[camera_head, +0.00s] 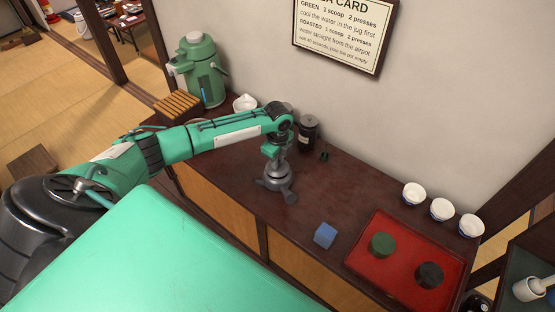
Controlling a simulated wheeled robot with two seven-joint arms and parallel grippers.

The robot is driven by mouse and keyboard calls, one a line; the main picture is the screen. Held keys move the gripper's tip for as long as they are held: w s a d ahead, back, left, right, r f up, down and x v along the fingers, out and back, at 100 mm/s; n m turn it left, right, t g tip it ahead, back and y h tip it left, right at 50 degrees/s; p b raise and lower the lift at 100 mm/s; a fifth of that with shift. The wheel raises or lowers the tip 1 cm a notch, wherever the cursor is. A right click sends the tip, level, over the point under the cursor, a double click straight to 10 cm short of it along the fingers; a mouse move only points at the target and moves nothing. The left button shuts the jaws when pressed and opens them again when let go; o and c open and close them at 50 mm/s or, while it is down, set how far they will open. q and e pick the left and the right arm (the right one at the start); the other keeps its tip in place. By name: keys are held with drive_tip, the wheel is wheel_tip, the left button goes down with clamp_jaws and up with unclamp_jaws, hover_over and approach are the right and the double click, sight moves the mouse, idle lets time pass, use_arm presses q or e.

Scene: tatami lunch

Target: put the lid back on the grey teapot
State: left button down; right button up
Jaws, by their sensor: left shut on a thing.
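The grey teapot (272,184) stands on the dark wooden counter, with its side handle (290,197) pointing toward the front right. My left gripper (277,161) points down directly over the teapot's top and is shut on a small grey thing, which I take to be the lid. The lid is mostly hidden by the fingers and blends with the pot, so I cannot tell whether it touches the rim. My right gripper is not in view.
A dark canister (308,132) and a small scoop (324,152) stand behind the teapot. A green airpot (202,72), wooden rack (178,107) and white jug (244,103) are at left.

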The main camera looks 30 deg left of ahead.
use_arm(q)
drive_tip(key=shift+p, duration=0.65)
idle(0.8)
drive_tip(key=shift+f, duration=0.15)
idle(0.8)
drive_tip(key=shift+p, duration=0.55)
idle(0.5)
drive_tip(key=c, duration=0.7)
unclamp_jaws()
drive_tip(key=shift+c, duration=0.2)
drive_tip(key=shift+r+p, duration=3.4)
drive_tip(key=shift+r, duration=0.15)
